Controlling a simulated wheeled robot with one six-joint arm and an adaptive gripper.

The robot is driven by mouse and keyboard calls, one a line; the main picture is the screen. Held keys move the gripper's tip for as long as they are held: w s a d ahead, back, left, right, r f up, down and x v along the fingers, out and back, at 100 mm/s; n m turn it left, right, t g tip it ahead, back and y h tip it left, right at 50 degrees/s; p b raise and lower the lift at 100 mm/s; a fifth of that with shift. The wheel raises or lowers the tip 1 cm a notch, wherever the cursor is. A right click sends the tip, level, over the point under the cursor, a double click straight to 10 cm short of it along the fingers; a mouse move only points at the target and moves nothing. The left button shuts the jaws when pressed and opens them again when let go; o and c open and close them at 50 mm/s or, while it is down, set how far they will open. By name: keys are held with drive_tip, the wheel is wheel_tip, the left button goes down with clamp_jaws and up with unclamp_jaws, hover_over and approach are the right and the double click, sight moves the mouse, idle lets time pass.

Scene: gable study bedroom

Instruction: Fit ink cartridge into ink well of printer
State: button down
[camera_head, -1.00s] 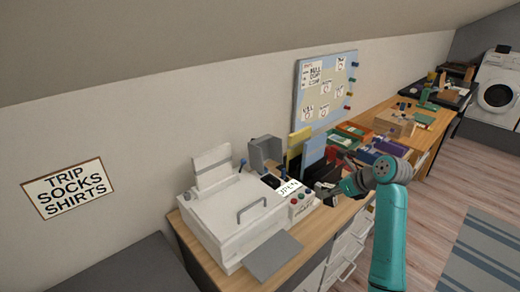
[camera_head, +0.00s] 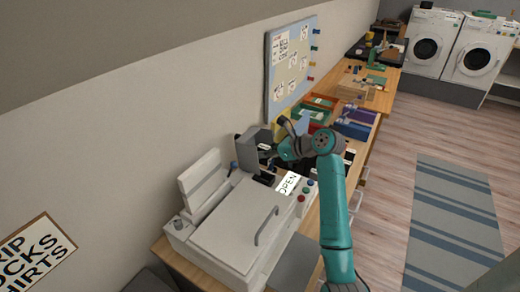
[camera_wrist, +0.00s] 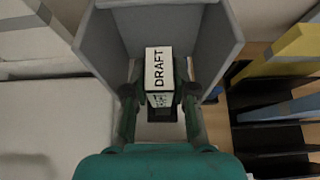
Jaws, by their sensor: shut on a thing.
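The white printer (camera_head: 235,225) stands on the desk at the lower left in the head view. A grey open-sided housing (camera_head: 246,148) rises at its far end, and the same housing (camera_wrist: 110,35) surrounds the cartridge on its sides in the wrist view. My gripper (camera_wrist: 160,88) is shut on an ink cartridge (camera_wrist: 158,68) with a white "DRAFT" label. The cartridge is between the housing walls, above or in a dark opening (camera_wrist: 162,114); how deep it sits is unclear. In the head view my gripper (camera_head: 275,158) is at the housing, and my arm hides the cartridge.
An "OPEN" card (camera_head: 288,183) and buttons (camera_head: 305,191) are on the printer's near panel. A yellow file (camera_wrist: 285,55) and dark slots (camera_wrist: 270,137) stand close right of the housing. Coloured trays (camera_head: 352,122) fill the desk beyond. A pinboard (camera_head: 291,68) leans on the wall.

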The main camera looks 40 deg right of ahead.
sight(269, 163)
drive_tip(key=shift+r, duration=0.1)
idle(0.3)
drive_tip(key=shift+f, duration=2.85)
drive_tip(key=shift+f, duration=2.1)
drive_tip(key=c, duration=0.9)
unclamp_jaws()
drive_tip(key=shift+o, duration=0.2)
drive_tip(key=v, duration=1.2)
drive_tip(key=shift+s+f, duration=0.1)
